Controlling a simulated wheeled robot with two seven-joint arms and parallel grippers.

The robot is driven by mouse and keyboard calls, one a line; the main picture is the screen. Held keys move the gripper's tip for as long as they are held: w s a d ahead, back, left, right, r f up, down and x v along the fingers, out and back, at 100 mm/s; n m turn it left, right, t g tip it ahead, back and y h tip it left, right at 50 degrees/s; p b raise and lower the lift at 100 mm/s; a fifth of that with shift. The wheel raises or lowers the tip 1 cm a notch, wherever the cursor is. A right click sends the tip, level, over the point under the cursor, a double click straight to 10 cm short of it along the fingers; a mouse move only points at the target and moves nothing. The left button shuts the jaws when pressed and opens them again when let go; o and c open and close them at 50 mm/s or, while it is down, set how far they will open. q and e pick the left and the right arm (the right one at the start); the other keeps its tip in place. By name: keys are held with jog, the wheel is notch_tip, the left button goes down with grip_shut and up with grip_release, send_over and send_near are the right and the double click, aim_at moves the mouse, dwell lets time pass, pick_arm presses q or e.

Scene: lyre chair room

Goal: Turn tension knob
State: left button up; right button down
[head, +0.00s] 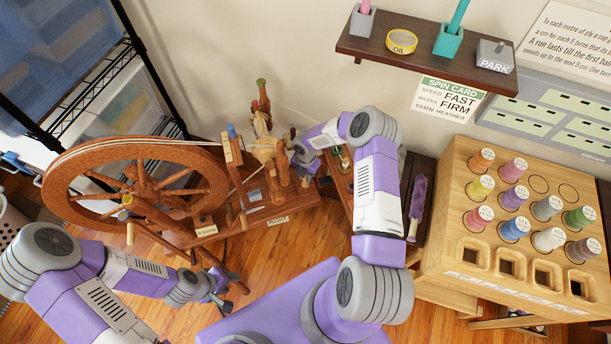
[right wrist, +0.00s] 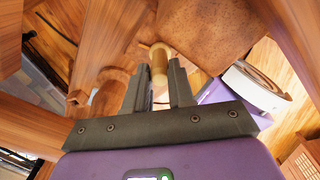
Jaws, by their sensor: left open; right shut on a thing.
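The spinning wheel (head: 120,152) stands at the left in the head view, with its large brown wheel and an upright frame of turned posts. My right gripper (head: 302,168) is at the right side of that frame; its fingertips are hard to make out there. In the right wrist view, my right gripper (right wrist: 157,84) is shut on a pale, round-ended wooden knob (right wrist: 159,58), which sits between the two dark fingers. I take it as the tension knob. My left gripper (head: 229,296) is open and empty, low in front of the spinning wheel.
A wooden yarn stand (head: 450,200) with several coloured spools is at the right. A black wire rack (head: 150,75) stands behind at left. Floor (head: 270,262) shows between my arms.

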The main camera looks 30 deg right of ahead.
jog(key=n, duration=0.3)
jog(key=shift+b, duration=0.4)
jog(key=shift+n, duration=1.4)
jog(key=c, duration=1)
grip_release()
jog(key=shift+o, duration=0.2)
jog(key=shift+r+p, duration=1.1)
jog(key=shift+r, duration=2.7)
jog(key=shift+r, duration=0.1)
